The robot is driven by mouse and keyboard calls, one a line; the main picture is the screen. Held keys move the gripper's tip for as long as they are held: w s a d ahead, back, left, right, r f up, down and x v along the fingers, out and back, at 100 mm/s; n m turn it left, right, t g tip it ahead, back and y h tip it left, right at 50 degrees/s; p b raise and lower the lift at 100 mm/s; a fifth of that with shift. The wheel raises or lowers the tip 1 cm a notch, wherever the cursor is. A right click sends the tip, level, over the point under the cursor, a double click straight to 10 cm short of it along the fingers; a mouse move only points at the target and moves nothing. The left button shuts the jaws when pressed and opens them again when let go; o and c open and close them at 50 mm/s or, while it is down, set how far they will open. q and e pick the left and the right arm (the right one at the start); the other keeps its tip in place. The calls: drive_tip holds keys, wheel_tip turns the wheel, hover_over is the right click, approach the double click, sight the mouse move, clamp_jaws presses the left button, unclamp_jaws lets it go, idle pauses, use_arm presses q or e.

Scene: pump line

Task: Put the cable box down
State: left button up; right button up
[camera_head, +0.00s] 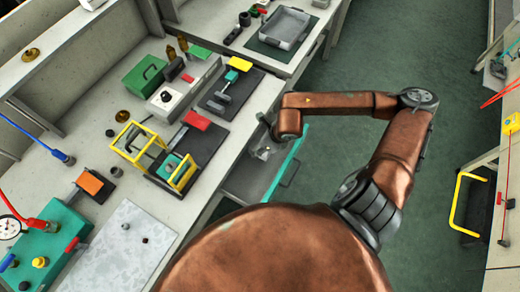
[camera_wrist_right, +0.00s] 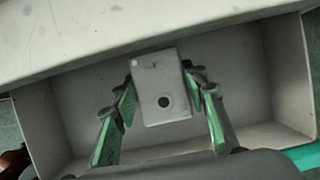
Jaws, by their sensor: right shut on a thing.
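The cable box, a small pale grey box with a round dark hole, shows in the right wrist view (camera_wrist_right: 150,72) between the green-padded fingers of my right gripper (camera_wrist_right: 160,110). The gripper is shut on it. Behind the box is the inside of an open grey drawer (camera_wrist_right: 70,95). In the head view my right gripper (camera_head: 262,152) reaches over the drawer (camera_head: 245,180), which has a teal front. The box is hard to make out there, and I cannot tell whether it touches the drawer floor. My left gripper is not in view.
The bench (camera_head: 120,190) left of the drawer holds a yellow-framed fixture (camera_head: 138,142), a green case (camera_head: 145,76), a grey instrument box (camera_head: 170,100) and dark tool mats. The drawer floor around the box looks clear. Green floor (camera_head: 340,70) lies to the right.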

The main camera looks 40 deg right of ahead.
drive_tip(key=shift+w+d+f, duration=0.15)
drive_tip(key=shift+d+f, duration=0.05)
drive_tip(key=shift+f, duration=0.1)
drive_tip(key=shift+d+f+b, duration=0.1)
drive_tip(key=shift+f+b, duration=0.4)
drive_tip(key=shift+f, duration=1.15)
drive_tip(key=shift+f, duration=0.15)
drive_tip(key=o, duration=1.2)
drive_tip(key=shift+c, duration=0.2)
drive_tip(key=p+v, duration=0.3)
drive_tip(key=v, duration=0.9)
